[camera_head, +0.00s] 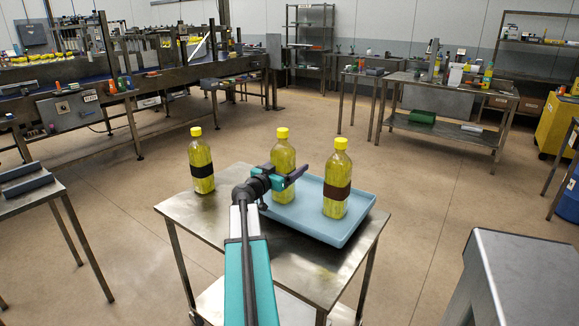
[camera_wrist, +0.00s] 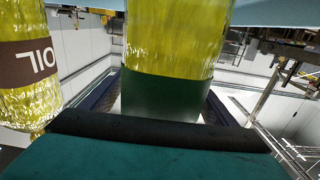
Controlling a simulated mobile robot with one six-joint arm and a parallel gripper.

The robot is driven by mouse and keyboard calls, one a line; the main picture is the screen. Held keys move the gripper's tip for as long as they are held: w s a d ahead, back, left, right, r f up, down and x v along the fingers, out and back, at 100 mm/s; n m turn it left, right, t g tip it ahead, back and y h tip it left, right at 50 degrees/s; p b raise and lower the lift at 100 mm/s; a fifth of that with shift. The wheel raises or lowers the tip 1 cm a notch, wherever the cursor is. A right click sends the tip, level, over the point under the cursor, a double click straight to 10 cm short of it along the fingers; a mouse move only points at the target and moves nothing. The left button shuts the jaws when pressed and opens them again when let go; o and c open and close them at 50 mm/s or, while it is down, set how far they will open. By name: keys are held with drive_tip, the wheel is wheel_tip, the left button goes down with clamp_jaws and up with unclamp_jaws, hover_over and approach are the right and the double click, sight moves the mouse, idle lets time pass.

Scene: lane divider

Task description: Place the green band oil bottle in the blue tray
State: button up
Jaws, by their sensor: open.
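The green band oil bottle (camera_head: 283,155) stands upright in the left part of the blue tray (camera_head: 345,235), with yellow oil and a yellow cap. My gripper (camera_head: 285,177) is at its middle and hides its band in the head view. In the wrist view, which is upside down, the bottle (camera_wrist: 165,90) with its dark green band lies between my open fingers. I cannot tell whether either finger touches it.
A brown-band bottle (camera_head: 337,182) stands in the tray to the right. A black-band bottle (camera_head: 201,163) stands on the metal table (camera_head: 215,217) left of the tray. A grey surface (camera_head: 525,270) is at front right.

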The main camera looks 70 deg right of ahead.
sight(283, 166)
drive_tip(key=shift+r, duration=0.15)
drive_tip(key=b+v, duration=0.1)
drive_tip(key=v, duration=1.1)
drive_tip(key=shift+b, duration=0.3)
idle(0.4)
